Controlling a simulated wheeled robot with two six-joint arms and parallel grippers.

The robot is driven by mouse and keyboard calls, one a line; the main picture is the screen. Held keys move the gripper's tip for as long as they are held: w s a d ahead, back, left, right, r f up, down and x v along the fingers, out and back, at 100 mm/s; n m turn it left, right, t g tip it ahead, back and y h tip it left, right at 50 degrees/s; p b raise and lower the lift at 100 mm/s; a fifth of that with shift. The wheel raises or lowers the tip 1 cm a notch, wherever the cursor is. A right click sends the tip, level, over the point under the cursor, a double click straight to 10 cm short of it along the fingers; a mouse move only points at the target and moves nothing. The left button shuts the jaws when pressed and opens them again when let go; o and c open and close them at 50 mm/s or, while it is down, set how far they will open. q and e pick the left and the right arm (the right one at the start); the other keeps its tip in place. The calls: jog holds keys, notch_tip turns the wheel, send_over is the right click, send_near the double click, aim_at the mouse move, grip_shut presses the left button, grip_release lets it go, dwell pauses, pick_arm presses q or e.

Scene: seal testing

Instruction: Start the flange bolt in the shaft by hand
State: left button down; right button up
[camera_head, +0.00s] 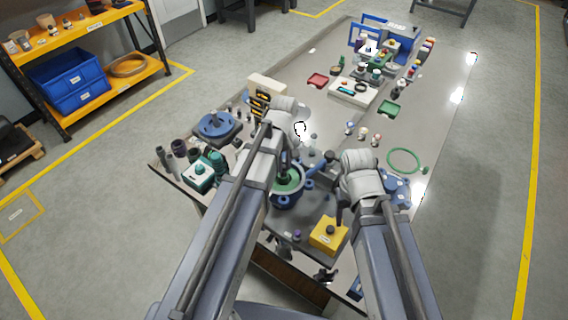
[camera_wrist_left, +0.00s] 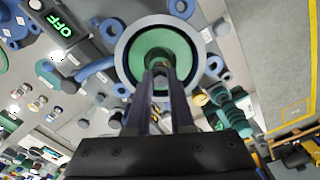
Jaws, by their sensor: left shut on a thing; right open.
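A round blue-grey housing with a green inside (camera_head: 288,187) stands on the table below my left wrist. In the left wrist view its pale rim (camera_wrist_left: 122,50) surrounds the green face (camera_wrist_left: 150,40). My left gripper (camera_wrist_left: 162,72) is shut on a small dark grey piece, seemingly the flange bolt (camera_wrist_left: 160,66), in line with the green face. The fingers hide most of the piece, and I cannot tell whether it touches the shaft. My right gripper (camera_head: 342,212) is open, near the yellow block (camera_head: 328,234); its fingertips are hard to make out.
A green ring (camera_head: 405,161) lies at the right. A white tray (camera_head: 354,92) and small red and green bins stand farther back. The table's right side has clear room.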

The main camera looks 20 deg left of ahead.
pick_arm(q)
jog(key=shift+f+b, duration=1)
jog(key=shift+f, duration=0.05)
dwell(0.6)
jog(key=shift+r, duration=0.1)
jog(key=m, duration=0.4)
jog(key=shift+s+a, duration=0.1)
jog(key=m, duration=0.4)
jog(key=shift+a, duration=0.1)
dwell(0.4)
jog(key=shift+m, duration=1)
jog(key=c, duration=0.7)
grip_release()
